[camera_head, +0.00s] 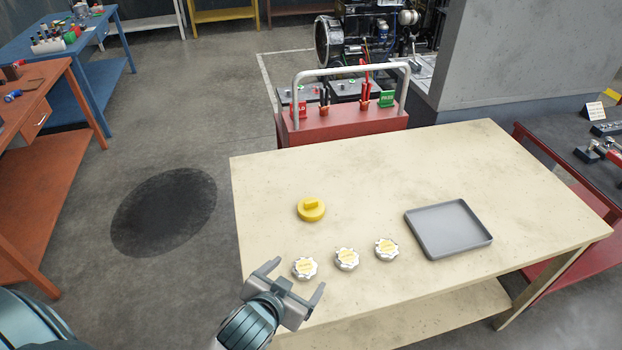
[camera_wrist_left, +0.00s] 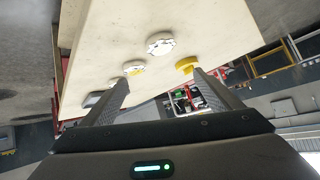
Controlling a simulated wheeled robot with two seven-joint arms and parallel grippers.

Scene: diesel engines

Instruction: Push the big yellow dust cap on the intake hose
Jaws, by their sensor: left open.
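The big yellow dust cap (camera_head: 311,211) lies on the cream table (camera_head: 480,160), its raised grip upward. It also shows in the left wrist view (camera_wrist_left: 186,66), close to the right-hand finger. My left gripper (camera_head: 296,277) is open and empty at the table's near left edge, nearer to me than the cap and apart from it. In the left wrist view my spread fingers (camera_wrist_left: 163,84) have nothing between them that they touch. A dark engine (camera_head: 375,35) stands at the back. I cannot make out the intake hose. My right gripper is out of view.
Several white caps with yellow labels (camera_head: 347,259) stand in a row beside my left gripper. A grey tray (camera_head: 485,238) lies on the table's right. A red cart with a metal rail (camera_head: 345,128) stands behind the table. Grey floor (camera_head: 200,110) is open at left.

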